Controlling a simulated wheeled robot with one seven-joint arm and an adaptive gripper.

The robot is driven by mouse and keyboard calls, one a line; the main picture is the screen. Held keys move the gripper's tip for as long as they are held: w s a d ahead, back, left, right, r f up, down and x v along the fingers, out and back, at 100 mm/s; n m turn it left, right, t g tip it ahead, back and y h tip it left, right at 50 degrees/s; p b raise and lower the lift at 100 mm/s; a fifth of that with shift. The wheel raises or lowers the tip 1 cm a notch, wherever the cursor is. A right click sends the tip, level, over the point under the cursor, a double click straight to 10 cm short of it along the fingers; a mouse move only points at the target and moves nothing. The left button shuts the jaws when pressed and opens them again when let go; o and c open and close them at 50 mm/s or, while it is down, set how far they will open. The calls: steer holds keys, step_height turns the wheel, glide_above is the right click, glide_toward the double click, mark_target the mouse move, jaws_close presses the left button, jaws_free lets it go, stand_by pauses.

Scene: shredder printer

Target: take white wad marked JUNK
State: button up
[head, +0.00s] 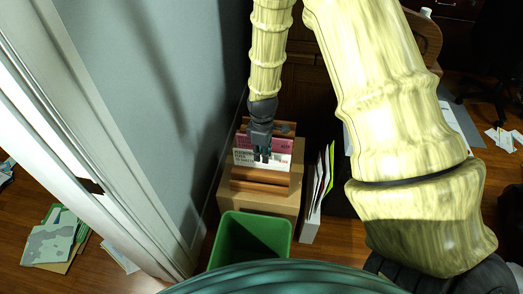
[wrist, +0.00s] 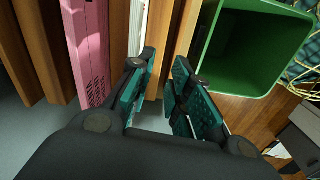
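A white wad (head: 243,159) with dark print stands upright in a wooden letter rack (head: 262,187), in front of a pink wad (head: 284,143). The print is too small to read surely. My gripper (head: 263,156) is above the rack, in front of part of the white wad. In the wrist view my gripper (wrist: 166,72) is open, with a gap between its teal finger pads. The white wad (wrist: 137,28) shows as a narrow edge near the left fingertip, between wooden slats. The pink wad (wrist: 90,45) is further left. I see nothing gripped.
The rack stands on a cardboard-coloured box (head: 289,207) close to the grey wall (head: 195,100). A green bin (head: 250,238) stands in front; it also shows in the wrist view (wrist: 245,45). Upright folders (head: 318,192) are close on the right.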

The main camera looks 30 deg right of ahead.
steer(key=shift+n, duration=0.7)
steer(key=w+r, duration=0.1)
steer(key=w+d+r+b, duration=0.1)
steer(key=w, duration=0.1)
steer(key=shift+w+d+r+b, duration=0.15)
steer(key=shift+d+b, duration=0.05)
steer(key=shift+b, duration=0.1)
step_height(320, 180, down, 11)
steer(key=shift+r+b, duration=0.2)
steer(key=shift+b, duration=0.35)
jaws_close()
steer(key=shift+r, duration=0.2)
steer(key=shift+r+p, duration=0.85)
steer(key=shift+p, duration=0.1)
step_height(320, 180, up, 11)
steer(key=p, duration=0.8)
steer(key=shift+f+p, duration=0.2)
steer(key=shift+p, duration=0.15)
